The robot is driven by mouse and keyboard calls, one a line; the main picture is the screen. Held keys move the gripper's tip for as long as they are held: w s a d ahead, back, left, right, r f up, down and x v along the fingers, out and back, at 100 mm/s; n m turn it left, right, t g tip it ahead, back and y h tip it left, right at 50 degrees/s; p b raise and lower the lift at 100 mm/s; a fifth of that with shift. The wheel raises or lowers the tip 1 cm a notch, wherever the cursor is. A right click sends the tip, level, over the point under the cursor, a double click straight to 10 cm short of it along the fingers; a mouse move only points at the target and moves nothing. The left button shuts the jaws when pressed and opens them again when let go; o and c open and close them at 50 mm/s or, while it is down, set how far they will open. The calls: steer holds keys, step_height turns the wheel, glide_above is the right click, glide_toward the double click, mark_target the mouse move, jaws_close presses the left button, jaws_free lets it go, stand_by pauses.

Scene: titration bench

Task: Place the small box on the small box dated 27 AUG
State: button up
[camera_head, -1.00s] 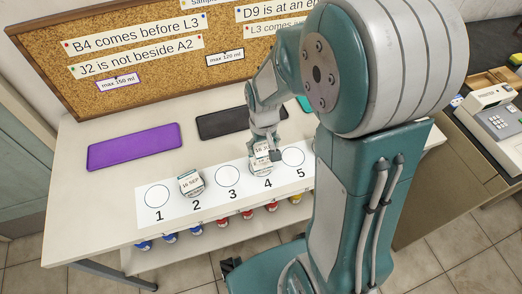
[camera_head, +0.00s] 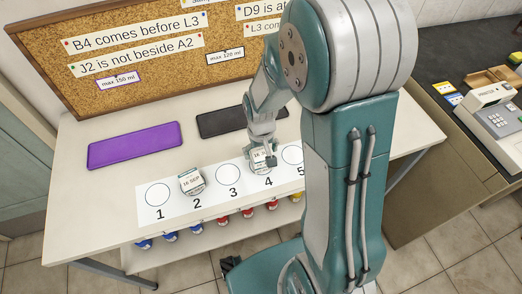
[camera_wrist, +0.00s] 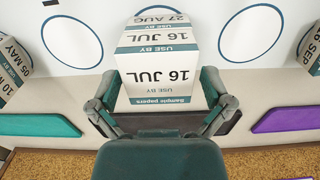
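A small white box dated 16 JUL (camera_wrist: 160,75) is between the fingers of my gripper (camera_wrist: 162,95) in the wrist view, with both fingers close against its sides. In the head view the same box (camera_head: 261,155) and my gripper (camera_head: 263,146) are over circle 4 of the numbered strip. A face dated 27 AUG (camera_wrist: 157,17) shows just beyond the held box in the wrist view. Most of that 27 AUG box is hidden behind the held one. I cannot tell whether the two boxes touch.
A 16 SEP box (camera_head: 192,182) stands on circle 2; circles 1 and 3 are empty. A 05 MAY box (camera_wrist: 12,65) is at the wrist view's left edge. A purple mat (camera_head: 135,146) and a black mat (camera_head: 222,122) lie behind the strip, before a corkboard (camera_head: 130,50).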

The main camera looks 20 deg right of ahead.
mark_target(261, 151)
step_height(261, 151, up, 12)
steer(key=s+r+t, duration=0.5)
steer(key=s+r, duration=0.7)
steer(key=s, duration=0.2)
steer(key=shift+t, duration=0.3)
